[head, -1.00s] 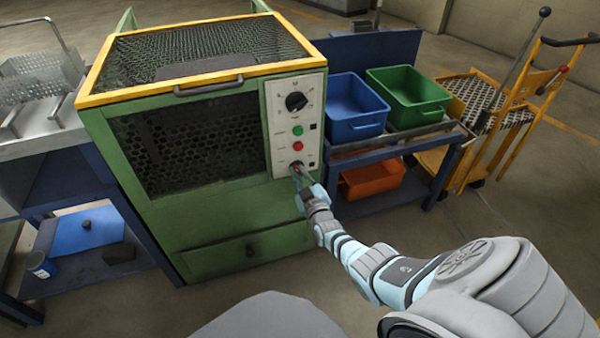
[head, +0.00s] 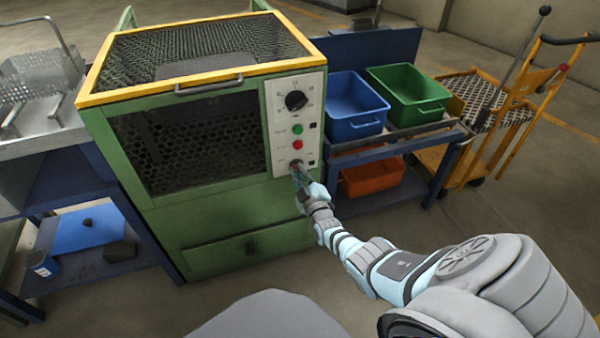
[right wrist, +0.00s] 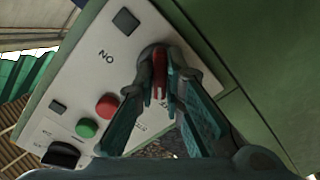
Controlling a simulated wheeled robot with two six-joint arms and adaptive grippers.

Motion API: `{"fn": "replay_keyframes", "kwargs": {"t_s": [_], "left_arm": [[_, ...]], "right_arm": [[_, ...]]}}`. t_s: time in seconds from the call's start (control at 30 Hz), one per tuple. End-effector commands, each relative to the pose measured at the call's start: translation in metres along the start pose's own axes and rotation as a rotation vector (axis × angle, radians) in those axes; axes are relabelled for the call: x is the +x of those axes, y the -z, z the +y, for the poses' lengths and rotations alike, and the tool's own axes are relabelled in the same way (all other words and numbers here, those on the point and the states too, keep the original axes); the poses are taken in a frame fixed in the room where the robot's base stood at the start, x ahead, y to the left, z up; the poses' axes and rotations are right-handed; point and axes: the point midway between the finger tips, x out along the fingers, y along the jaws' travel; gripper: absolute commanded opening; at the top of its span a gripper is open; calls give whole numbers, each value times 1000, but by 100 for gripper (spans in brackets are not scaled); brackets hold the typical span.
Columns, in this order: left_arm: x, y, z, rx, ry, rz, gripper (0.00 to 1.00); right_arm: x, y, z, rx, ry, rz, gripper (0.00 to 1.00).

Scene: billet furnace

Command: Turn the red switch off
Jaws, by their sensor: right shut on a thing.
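The red switch (right wrist: 159,72) is at the lower end of the furnace's white control panel (head: 283,157). In the right wrist view it sits between the fingers of my right gripper (right wrist: 163,90). The right gripper also shows in the head view (head: 299,172), at the bottom of the panel, shut on the switch. The fingertips hide part of the switch and its marks. The letters "NO" show beside it on the panel. My left gripper is not in view.
Above the switch are a red button (head: 297,145), a green button (head: 297,129) and a black dial (head: 295,100). The green furnace (head: 220,218) fills the middle. Blue (head: 354,125) and green bins (head: 424,112) stand on a rack to the right.

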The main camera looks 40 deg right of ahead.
Motion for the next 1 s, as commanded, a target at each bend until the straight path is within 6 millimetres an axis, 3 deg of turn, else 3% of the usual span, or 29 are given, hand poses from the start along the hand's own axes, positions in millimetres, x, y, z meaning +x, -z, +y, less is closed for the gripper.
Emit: {"fn": "replay_keyframes", "kwargs": {"t_s": [0.03,0.13,0.57,0.67,1.0], "left_arm": [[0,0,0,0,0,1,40],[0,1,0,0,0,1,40],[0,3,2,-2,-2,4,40],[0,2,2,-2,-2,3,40],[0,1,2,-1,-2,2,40]], "right_arm": [[-1,0,-2,-2,3,-1,15],[0,0,-1,-1,2,-1,30],[-8,-1,0,-3,-2,0,30],[-22,-1,-1,-1,1,1,30],[-108,-1,-2,-1,5,-2,30]]}}
